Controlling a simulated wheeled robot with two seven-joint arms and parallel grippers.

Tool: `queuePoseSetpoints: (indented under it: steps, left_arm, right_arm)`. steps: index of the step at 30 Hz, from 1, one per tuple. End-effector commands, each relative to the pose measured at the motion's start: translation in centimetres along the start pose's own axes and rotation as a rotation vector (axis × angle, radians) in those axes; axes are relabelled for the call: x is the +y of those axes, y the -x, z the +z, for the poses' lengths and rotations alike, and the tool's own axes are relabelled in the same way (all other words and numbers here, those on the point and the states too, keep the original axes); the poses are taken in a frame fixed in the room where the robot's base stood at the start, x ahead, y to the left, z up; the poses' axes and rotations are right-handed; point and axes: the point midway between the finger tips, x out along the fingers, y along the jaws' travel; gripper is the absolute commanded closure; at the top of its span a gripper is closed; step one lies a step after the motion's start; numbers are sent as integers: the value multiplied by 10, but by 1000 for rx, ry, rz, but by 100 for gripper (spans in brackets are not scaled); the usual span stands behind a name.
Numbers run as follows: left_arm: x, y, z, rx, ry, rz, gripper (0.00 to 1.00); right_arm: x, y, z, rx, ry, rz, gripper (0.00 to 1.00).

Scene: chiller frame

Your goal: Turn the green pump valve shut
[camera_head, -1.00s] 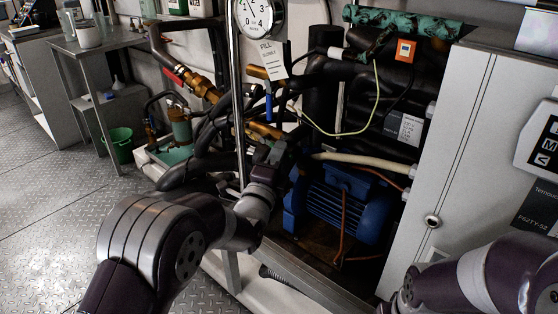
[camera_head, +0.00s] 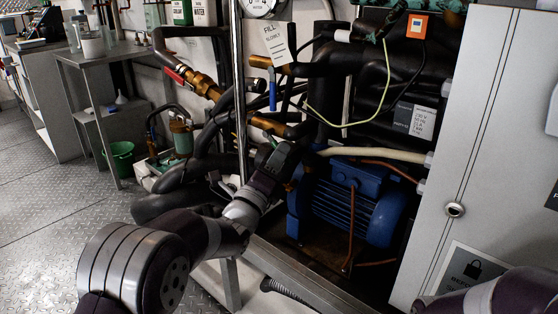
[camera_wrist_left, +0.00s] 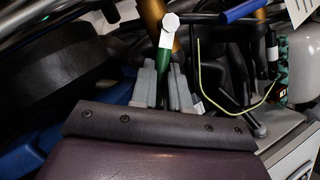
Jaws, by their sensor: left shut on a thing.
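The green pump valve handle (camera_wrist_left: 163,58) shows in the left wrist view, below a pale hex nut and between the grey fingers of my left gripper (camera_wrist_left: 164,88). The gripper is shut on this handle. In the head view my left gripper (camera_head: 284,158) reaches in among the pipes, just above and left of the blue pump motor (camera_head: 345,203). There the gripper and dark hoses mostly hide the green handle. My right arm enters at the lower right of the head view, but its gripper is out of view.
A blue valve handle (camera_head: 272,89) and a hanging tag (camera_head: 276,44) are above my left gripper. A vertical metal post (camera_head: 240,90) stands close to its left. A grey cabinet (camera_head: 465,140) bounds the right side. Open floor (camera_head: 60,215) lies at left.

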Motion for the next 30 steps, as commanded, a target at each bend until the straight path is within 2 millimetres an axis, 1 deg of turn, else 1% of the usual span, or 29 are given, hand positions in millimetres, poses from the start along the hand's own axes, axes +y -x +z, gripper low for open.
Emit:
queuePoseSetpoints:
  steps: [8,9,10,11,19,22,23,26,30]
  left_arm:
    - [2,1,-1,3,1,4,100]
    - [2,1,-1,3,2,4,75]
    - [1,1,-1,3,2,4,65]
    - [1,1,-1,3,2,4,59]
    - [0,1,0,1,1,2,59]
    - [-1,9,1,1,1,3,59]
    - [-1,14,1,1,2,4,59]
    - [-2,39,2,0,2,5,59]
    - [-2,79,1,1,2,6,59]
  right_arm:
    - [0,0,0,0,0,0,26]
    - [0,0,0,0,0,0,26]
    - [0,0,0,0,0,0,26]
    - [0,0,0,0,0,0,26]
    - [0,0,0,0,0,0,26]
    - [0,4,0,0,0,0,26]
    - [0,6,-1,0,0,0,26]
    - [0,12,-1,0,0,0,26]
    - [0,20,-2,0,0,0,26]
